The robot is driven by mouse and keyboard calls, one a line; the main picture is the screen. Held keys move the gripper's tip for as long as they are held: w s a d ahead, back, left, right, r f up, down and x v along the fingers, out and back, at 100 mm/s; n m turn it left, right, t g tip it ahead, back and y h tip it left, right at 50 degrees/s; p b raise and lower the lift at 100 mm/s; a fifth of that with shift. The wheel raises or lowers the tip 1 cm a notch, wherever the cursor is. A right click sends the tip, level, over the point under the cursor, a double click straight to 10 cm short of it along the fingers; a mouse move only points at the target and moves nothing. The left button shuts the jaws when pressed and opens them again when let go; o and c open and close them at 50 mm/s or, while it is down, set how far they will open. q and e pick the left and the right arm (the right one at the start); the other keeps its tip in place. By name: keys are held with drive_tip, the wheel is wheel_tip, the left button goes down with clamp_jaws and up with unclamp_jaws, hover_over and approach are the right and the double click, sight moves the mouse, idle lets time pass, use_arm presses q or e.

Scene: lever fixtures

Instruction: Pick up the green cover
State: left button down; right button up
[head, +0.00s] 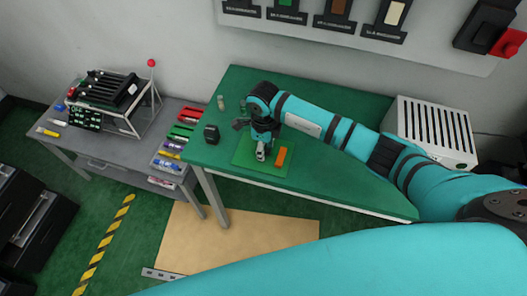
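A flat, lighter green square (246,161) lies on the green table top below my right gripper. I cannot tell whether this square is the green cover. Another small green piece (288,3) shows on a black plate on the wall panel. My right gripper (262,152) points down over the square, with a small pale grey part showing at its tip. Its fingers are too small and dark to tell whether they are open or shut, or whether they touch anything. My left gripper is not in view.
An orange block (281,156) lies right beside the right gripper. A dark block (211,134) and a small cylinder (221,102) stand on the table's left part. A white vented box (433,128) stands at right. A grey bench (118,150) with markers and a rack stands left.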

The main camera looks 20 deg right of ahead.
clamp_jaws()
drive_tip(key=shift+r, duration=0.15)
drive_tip(key=shift+w+r+b, duration=0.1)
drive_tip(key=shift+r+b, duration=0.9)
drive_tip(key=shift+r, duration=0.55)
drive_tip(key=s+a+r+b, duration=0.1)
drive_tip(key=s+a+b, duration=0.5)
drive_tip(key=s, duration=0.7)
drive_tip(key=d+r+n, duration=0.5)
drive_tip(key=n, duration=0.7)
drive_tip(key=s+d+r+n+p, duration=0.1)
drive_tip(key=d+r+n, duration=0.4)
drive_tip(key=n, duration=0.7)
drive_tip(key=shift+n, duration=0.4)
